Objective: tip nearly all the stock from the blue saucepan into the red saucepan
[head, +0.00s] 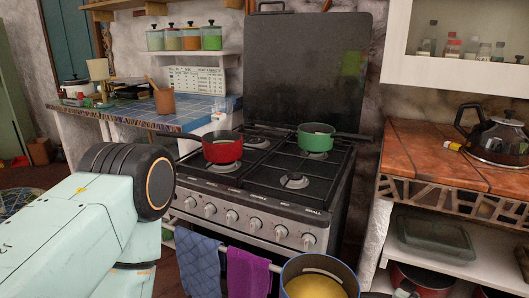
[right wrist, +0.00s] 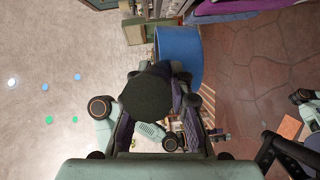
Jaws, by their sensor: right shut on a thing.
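The blue saucepan (head: 288,287) is at the bottom edge of the head view, in front of the stove, with yellow stock (head: 318,286) in it. Its lower part is cut off. In the right wrist view its blue wall (right wrist: 180,48) shows beyond my right gripper (right wrist: 158,80), which is shut on its dark handle (right wrist: 148,97). The pan looks about upright. The red saucepan (head: 222,151) stands on the stove's left side, beyond and left of the blue one; its contents cannot be made out. My left gripper is out of view.
A green saucepan (head: 316,142) stands on the back right of the stove (head: 270,185). Blue and purple towels (head: 248,272) hang on the oven rail. A kettle (head: 495,138) sits on the tiled counter at right. My own pale arm fills the lower left.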

